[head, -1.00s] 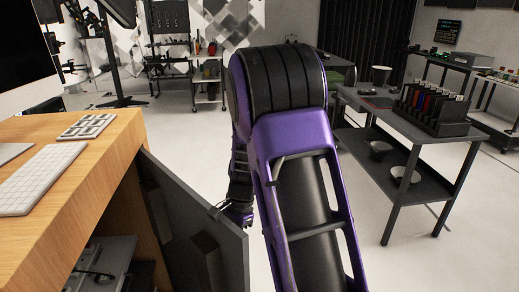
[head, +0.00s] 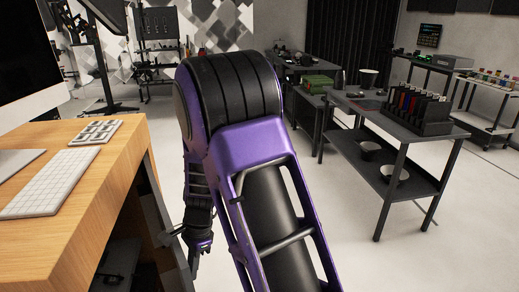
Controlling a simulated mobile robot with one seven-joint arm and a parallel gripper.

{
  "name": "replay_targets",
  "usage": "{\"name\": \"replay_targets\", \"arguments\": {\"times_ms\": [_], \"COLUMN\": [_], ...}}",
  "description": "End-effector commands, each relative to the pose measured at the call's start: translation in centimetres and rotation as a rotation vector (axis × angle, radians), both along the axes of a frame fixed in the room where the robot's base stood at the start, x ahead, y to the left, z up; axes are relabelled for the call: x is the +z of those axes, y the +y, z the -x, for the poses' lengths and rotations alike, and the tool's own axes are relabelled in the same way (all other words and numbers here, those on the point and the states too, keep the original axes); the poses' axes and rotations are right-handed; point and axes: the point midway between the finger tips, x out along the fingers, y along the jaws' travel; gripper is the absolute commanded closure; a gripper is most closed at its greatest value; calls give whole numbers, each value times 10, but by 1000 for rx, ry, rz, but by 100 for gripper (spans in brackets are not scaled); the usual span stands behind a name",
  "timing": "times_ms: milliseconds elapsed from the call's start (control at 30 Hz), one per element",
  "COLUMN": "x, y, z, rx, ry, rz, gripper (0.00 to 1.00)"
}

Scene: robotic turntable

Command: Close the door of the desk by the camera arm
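The wooden desk (head: 105,190) stands at the left in the head view. Its dark grey door (head: 166,232) hangs at the desk's right end and shows as a narrow slanted panel, still at an angle to the desk. My gripper (head: 194,264) points down just right of the door's outer edge, at or very near it. I cannot tell whether they touch. The fingertips are small and dark, so their opening is unclear. My purple and black arm covers the middle of the view.
A keyboard (head: 50,190), a small keypad (head: 95,132) and a monitor (head: 25,65) are on the desktop. A dark two-level table (head: 400,130) with a rack of coloured items (head: 415,110) stands at the right. Pale floor lies clear between.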

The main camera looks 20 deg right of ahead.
Motion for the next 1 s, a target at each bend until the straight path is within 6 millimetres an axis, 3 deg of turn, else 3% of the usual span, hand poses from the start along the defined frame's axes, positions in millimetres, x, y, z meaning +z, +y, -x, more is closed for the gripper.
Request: {"name": "replay_targets", "arguments": {"times_ms": [300,500,700,1000], "x": [1,1,0,0], "y": [64,96,111,113], "z": [2,0,-2,-3], "rx": [7,3,1,1], "ry": [2,0,0,0], "rz": [-1,-1,0,0], "gripper": [100,100,100,100]}}
